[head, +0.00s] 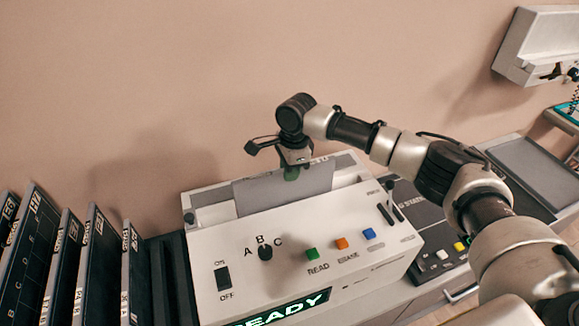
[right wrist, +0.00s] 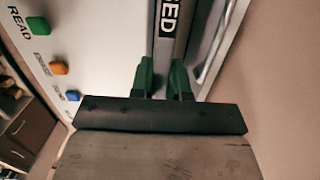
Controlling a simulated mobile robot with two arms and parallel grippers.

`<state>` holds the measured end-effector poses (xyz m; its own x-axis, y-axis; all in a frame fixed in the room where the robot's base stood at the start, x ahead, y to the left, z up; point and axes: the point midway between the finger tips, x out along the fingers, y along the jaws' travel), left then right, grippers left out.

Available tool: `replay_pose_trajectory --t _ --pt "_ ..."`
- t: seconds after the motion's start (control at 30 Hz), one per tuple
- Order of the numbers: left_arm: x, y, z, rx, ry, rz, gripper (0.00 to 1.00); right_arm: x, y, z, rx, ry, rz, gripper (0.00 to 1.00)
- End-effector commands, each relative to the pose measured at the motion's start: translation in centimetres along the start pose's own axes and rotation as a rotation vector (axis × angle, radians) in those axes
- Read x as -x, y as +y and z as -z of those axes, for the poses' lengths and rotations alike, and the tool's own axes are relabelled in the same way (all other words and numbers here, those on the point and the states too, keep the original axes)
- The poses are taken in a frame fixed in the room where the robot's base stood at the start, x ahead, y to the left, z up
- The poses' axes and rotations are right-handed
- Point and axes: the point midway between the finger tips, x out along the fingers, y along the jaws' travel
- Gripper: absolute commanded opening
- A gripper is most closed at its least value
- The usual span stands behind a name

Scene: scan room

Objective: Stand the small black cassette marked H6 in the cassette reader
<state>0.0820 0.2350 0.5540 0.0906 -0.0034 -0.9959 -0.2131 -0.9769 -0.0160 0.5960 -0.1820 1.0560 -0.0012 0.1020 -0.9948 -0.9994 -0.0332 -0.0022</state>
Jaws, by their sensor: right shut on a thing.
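The cassette reader (head: 300,245) is a white box with coloured buttons and a green READY display. My right gripper (head: 291,173) is above its rear part, green fingertips pointing down, shut on a thin flat cassette (head: 255,192). The cassette stands upright at the top of the reader with its grey face towards the head camera. Its lower edge is hidden, so I cannot tell how deep it sits. No H6 mark is readable. My left gripper is out of view.
Several large black cassettes (head: 88,265) stand in a rack at the left, close to the reader. A dark control panel (head: 418,215) and a grey tray (head: 535,172) lie at the right. A white wall unit (head: 535,48) hangs at the upper right.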

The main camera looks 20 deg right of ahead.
Motion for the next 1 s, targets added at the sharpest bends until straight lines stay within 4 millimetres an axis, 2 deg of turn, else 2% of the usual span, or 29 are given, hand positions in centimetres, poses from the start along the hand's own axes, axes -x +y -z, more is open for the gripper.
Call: replay_pose_trajectory --t 0.67,0.7,0.87,0.9,1.0 --pt "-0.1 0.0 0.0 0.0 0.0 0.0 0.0 -1.1 0.0 0.1 0.001 -0.002 0.002 0.0" --pt "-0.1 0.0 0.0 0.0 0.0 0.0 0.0 -1.1 0.0 0.1 0.001 -0.002 0.001 0.17" --pt "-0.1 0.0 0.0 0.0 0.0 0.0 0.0 -1.2 0.0 0.1 0.001 -0.001 0.001 0.42" --pt "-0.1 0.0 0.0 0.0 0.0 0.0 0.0 -1.2 0.0 0.1 0.001 -0.001 0.001 0.46" --pt "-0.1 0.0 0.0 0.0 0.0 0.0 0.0 -1.2 0.0 0.1 0.001 -0.001 0.0 0.46"
